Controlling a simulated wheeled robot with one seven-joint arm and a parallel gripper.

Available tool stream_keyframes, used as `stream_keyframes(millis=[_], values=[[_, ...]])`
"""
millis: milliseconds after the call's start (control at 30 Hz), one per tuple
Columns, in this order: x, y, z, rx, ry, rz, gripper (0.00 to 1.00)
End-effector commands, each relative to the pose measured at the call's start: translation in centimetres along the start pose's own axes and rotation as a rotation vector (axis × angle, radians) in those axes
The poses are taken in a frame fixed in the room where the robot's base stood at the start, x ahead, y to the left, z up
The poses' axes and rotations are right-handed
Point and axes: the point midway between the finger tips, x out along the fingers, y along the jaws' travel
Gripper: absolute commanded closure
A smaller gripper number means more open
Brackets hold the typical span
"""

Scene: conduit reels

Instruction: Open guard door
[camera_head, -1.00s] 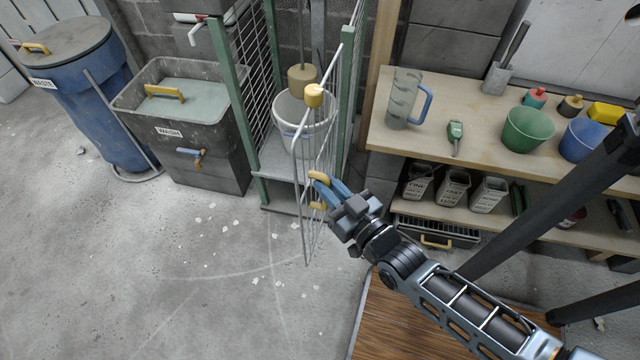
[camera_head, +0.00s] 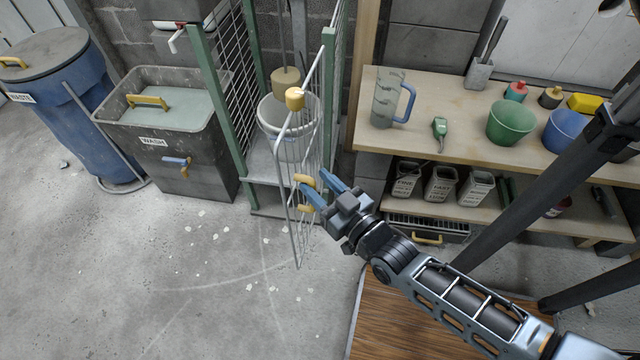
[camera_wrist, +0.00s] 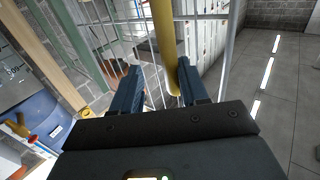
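The guard door (camera_head: 282,170) is a light wire-mesh frame. It stands swung out from the green-posted cage (camera_head: 196,95), seen nearly edge-on in the head view. Its yellow handle (camera_head: 304,181) is on the side towards my gripper. My gripper (camera_head: 313,182) is at the handle with its blue fingers spread apart. In the wrist view, the yellow handle bar (camera_wrist: 165,30) passes between the open fingers, with a visible gap on both sides near the tips.
A white bucket (camera_head: 270,115) stands inside the cage. A grey wash tub (camera_head: 190,182) and a blue waste barrel (camera_head: 95,130) stand to the left. A wooden workbench (camera_head: 455,100) with pots and a jug stands to the right. The concrete floor (camera_head: 150,260) at front left is clear.

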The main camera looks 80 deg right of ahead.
Motion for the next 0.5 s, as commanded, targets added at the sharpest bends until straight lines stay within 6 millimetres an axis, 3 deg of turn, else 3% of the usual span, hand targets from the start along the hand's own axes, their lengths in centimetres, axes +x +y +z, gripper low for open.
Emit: stream_keyframes(millis=[333,500], values=[[-0.2,-0.1,0.1,-0.001,-0.002,-0.002,0.58],[-1.7,-0.1,0.2,-0.001,-0.005,-0.002,0.58]])
